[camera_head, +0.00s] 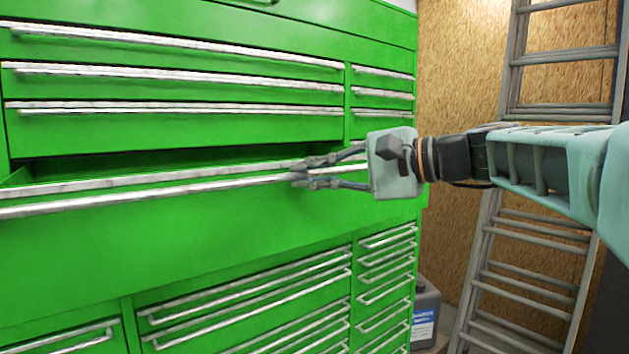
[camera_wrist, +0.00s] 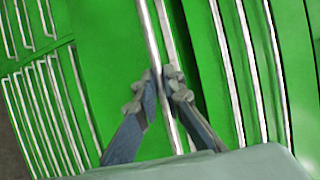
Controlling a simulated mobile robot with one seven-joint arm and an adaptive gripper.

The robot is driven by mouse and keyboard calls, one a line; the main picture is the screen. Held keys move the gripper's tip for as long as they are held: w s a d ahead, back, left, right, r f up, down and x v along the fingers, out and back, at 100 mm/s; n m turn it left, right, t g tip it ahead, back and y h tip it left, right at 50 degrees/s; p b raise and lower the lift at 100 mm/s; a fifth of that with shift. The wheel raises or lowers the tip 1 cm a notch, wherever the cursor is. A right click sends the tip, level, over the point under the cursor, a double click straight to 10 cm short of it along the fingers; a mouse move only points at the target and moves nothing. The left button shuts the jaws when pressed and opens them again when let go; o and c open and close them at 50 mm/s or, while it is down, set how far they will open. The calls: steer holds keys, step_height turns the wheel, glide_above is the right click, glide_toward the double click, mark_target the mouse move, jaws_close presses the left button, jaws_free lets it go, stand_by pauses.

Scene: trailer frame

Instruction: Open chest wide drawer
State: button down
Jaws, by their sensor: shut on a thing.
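A green tool chest (camera_head: 230,230) with long metal handles fills the left of the head view. One wide drawer (camera_head: 90,252) in the middle stands partly out, with a dark gap above its front edge. Its long handle (camera_head: 130,196) runs across the front. My gripper (camera_head: 298,178) reaches in from the right and is shut on this handle near its right end. In the wrist view my fingers (camera_wrist: 167,85) close around the metal handle (camera_wrist: 153,40). The drawer's inside is mostly hidden.
More wide drawers (camera_head: 180,92) sit shut above, and narrow drawers (camera_head: 388,262) sit shut below. A metal ladder (camera_head: 535,225) leans at the right by a chipboard wall (camera_head: 460,60). A grey canister (camera_head: 425,312) stands on the floor beside the chest.

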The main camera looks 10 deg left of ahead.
steer(key=shift+s+d+b, duration=0.55)
steer(key=shift+s+d, duration=0.85)
steer(key=shift+d, duration=0.2)
steer(key=c, duration=2)
jaws_free()
steer(key=shift+c, duration=0.2)
steer(key=v, duration=1.2)
steer(key=shift+w+d, duration=0.1)
steer(key=shift+w, duration=0.05)
